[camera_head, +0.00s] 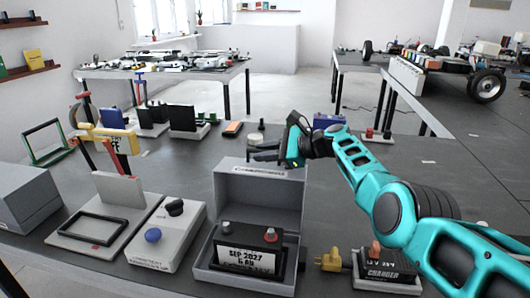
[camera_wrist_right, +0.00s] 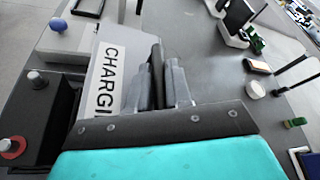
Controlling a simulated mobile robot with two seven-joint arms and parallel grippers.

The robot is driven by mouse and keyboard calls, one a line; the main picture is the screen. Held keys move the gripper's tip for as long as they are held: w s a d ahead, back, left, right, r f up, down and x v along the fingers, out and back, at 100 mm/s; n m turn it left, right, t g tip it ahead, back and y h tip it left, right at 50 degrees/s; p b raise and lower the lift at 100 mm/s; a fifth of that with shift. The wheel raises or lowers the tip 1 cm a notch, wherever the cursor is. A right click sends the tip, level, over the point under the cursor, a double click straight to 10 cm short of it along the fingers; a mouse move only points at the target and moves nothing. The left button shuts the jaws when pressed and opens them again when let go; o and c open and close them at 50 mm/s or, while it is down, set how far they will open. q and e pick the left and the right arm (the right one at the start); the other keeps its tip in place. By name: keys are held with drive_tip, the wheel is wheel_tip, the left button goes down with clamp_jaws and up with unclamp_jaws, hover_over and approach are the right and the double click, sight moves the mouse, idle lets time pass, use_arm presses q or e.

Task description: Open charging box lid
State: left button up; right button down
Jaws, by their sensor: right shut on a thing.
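The grey charging box (camera_head: 240,284) stands at the front middle of the table. Its lid (camera_head: 240,195) stands raised, about upright, at the back of the box. A black battery (camera_head: 243,262) with a white label sits inside. My right gripper (camera_head: 262,152) is at the lid's top edge. In the right wrist view its fingers (camera_wrist_right: 163,78) are shut on the lid (camera_wrist_right: 108,78), beside the printed label. The exact finger contact is partly hidden. My left gripper is not in view.
A panel with blue and black knobs (camera_head: 170,238) stands left of the box. A yellow plug (camera_head: 332,261) and a black charger unit (camera_head: 385,268) stand to its right, near my right arm. Dark-backed stands (camera_head: 183,119) and small items are behind the lid.

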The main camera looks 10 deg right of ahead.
drive_tip(key=c, duration=1.1)
unclamp_jaws()
drive_tip(key=shift+d+r, duration=0.1)
drive_tip(key=shift+s+d+r+p, duration=0.1)
drive_tip(key=shift+d+r+p, duration=0.05)
drive_tip(key=shift+p, duration=0.3)
drive_tip(key=p+v, duration=0.3)
drive_tip(key=v, duration=0.1)
drive_tip(key=shift+s+d, duration=0.1)
drive_tip(key=shift+d, duration=0.05)
drive_tip(key=p+v, duration=0.1)
drive_tip(key=v, duration=0.5)
drive_tip(key=shift+s+d, duration=0.1)
drive_tip(key=shift+d, duration=0.25)
drive_tip(key=shift+s+d+r, duration=0.25)
drive_tip(key=shift+s+d, duration=0.1)
drive_tip(key=shift+d, duration=0.15)
